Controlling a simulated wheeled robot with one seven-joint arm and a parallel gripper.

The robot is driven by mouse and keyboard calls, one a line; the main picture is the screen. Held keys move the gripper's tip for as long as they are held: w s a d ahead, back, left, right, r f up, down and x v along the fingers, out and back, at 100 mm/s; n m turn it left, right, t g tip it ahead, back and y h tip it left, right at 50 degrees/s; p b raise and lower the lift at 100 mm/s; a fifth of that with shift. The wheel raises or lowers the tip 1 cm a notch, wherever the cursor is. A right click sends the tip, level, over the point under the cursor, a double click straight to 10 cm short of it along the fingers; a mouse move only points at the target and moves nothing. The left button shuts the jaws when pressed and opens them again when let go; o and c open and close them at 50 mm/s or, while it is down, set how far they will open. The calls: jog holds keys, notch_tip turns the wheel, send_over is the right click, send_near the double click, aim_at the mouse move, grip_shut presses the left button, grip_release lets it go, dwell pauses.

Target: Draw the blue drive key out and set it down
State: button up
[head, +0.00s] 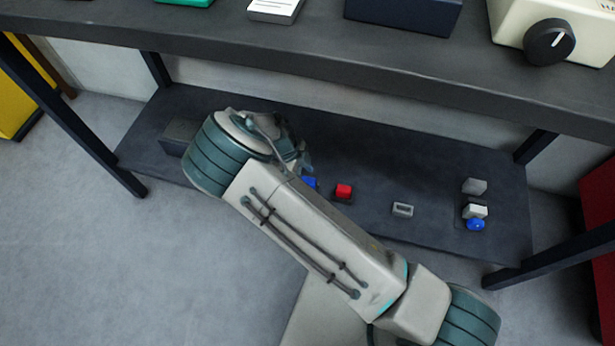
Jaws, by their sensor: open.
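A small blue piece (310,182) shows on the lower shelf, just past my forearm and partly hidden by it. A second blue part, round and knob-like (476,225), sits at the right of the shelf, at the front of a small white block (475,211). I cannot tell which of them is the drive key. My gripper (302,160) is open and mostly hidden behind my arm, over the lower shelf close to the first blue piece. Its fingertips are not clear, and I cannot tell whether it touches anything.
The lower shelf (370,150) also holds a red block (344,191), a grey hollow block (403,209), a grey block (475,186) and a dark box (180,136). Bare shelf lies between them. The upper shelf (300,48) overhangs the back, and dark legs stand at both sides.

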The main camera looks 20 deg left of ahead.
jog(key=p+v, duration=0.2)
jog(key=v, duration=0.8)
jog(key=shift+r+p, duration=0.25)
jog(key=shift+p, duration=0.05)
jog(key=shift+s+a, duration=0.1)
jog(key=shift+s, duration=0.05)
